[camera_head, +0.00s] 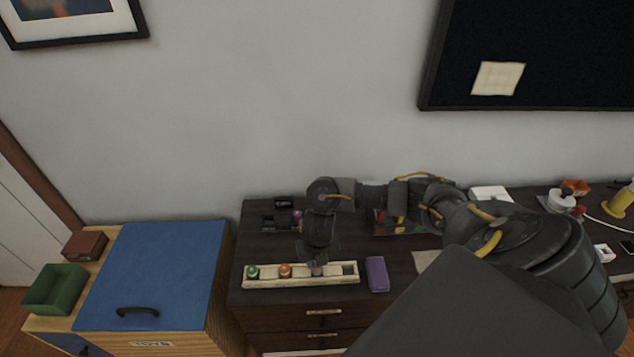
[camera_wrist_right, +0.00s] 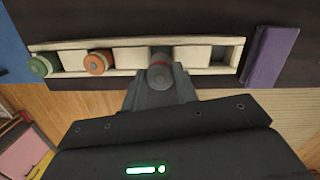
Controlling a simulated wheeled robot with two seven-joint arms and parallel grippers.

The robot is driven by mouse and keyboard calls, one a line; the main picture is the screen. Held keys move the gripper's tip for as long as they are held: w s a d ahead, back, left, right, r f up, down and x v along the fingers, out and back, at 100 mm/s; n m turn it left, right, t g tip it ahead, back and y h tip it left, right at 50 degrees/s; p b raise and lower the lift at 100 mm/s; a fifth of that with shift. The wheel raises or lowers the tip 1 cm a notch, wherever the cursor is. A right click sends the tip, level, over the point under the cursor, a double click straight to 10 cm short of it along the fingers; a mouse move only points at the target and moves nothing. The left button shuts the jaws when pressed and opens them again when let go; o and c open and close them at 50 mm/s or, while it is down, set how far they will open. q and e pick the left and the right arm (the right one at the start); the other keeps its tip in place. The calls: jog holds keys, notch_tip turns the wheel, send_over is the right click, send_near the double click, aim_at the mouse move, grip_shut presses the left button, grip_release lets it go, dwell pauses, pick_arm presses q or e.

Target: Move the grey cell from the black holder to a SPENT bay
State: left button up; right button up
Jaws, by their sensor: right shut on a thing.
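My right gripper (camera_head: 317,263) points down over a long cream tray (camera_head: 300,282) at the dresser's front edge. In the right wrist view, the gripper (camera_wrist_right: 160,84) is shut on a grey cell (camera_wrist_right: 160,74) with a reddish edge. The cell is at the tray, between the orange cell (camera_wrist_right: 98,62) and an empty bay (camera_wrist_right: 222,55) at the right end. I cannot tell whether it is seated or just above its bay. A green cell (camera_wrist_right: 40,66) sits at the left end. Black holders (camera_head: 270,222) stand behind, partly hidden by my arm. No SPENT lettering is readable.
A purple case (camera_head: 377,274) lies close to the tray's right end. A blue-lidded toy box (camera_head: 155,275) stands left of the dresser, with a green bin (camera_head: 55,290) beside it. My right arm covers much of the dresser's right side.

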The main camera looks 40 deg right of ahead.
notch_tip(320, 180, down, 4)
jog(key=shift+w+d+r, duration=0.1)
jog(key=shift+d+r, duration=0.05)
jog(key=shift+r, duration=0.1)
jog(key=shift+f, duration=0.2)
jog(key=o, duration=1.1)
jog(key=shift+c, duration=0.2)
jog(key=shift+r, duration=0.15)
